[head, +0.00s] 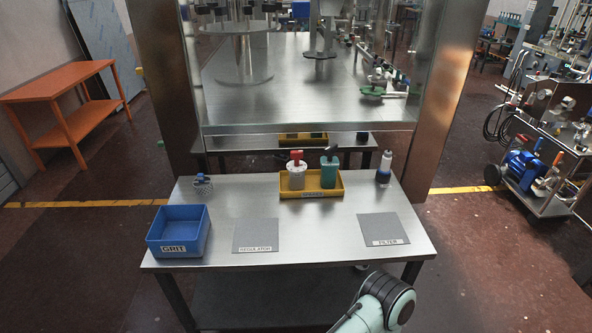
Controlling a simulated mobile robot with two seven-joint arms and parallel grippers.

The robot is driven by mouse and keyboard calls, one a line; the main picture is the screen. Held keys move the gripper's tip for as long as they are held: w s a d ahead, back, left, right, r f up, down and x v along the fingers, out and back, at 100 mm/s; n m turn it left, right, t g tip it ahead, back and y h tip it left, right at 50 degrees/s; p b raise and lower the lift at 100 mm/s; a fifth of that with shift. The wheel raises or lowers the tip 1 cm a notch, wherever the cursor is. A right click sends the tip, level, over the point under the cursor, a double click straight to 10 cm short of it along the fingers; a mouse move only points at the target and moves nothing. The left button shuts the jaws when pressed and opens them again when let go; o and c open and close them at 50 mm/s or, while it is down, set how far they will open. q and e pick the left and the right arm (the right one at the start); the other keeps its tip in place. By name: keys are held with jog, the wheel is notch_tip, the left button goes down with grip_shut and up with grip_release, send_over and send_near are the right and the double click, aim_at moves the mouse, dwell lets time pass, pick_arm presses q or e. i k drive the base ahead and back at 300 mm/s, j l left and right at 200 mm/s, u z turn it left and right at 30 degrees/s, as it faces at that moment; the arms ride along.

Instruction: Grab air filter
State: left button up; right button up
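A grey plate (384,229) labelled "FILTER" lies at the right of the steel table (320,256). Behind it stands a small upright unit (384,167) with a pale top and a dark lower part. A yellow tray (311,195) at the back middle holds a whitish cylinder with a red top (296,174) and a teal unit with a dark top (329,172). A grey mesh-like cylinder with a blue top (203,187) stands at the back left. I cannot tell for sure which one is the air filter. Neither gripper is in view; only one of my arm links shows at the bottom.
A steel-framed machine with a clear panel rises behind the table. The table's middle front is clear.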

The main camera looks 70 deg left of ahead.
aim_at(328, 170)
jog(key=u, duration=2.3)
jog(key=l+u, duration=0.5)
jog(key=i+l, duration=0.05)
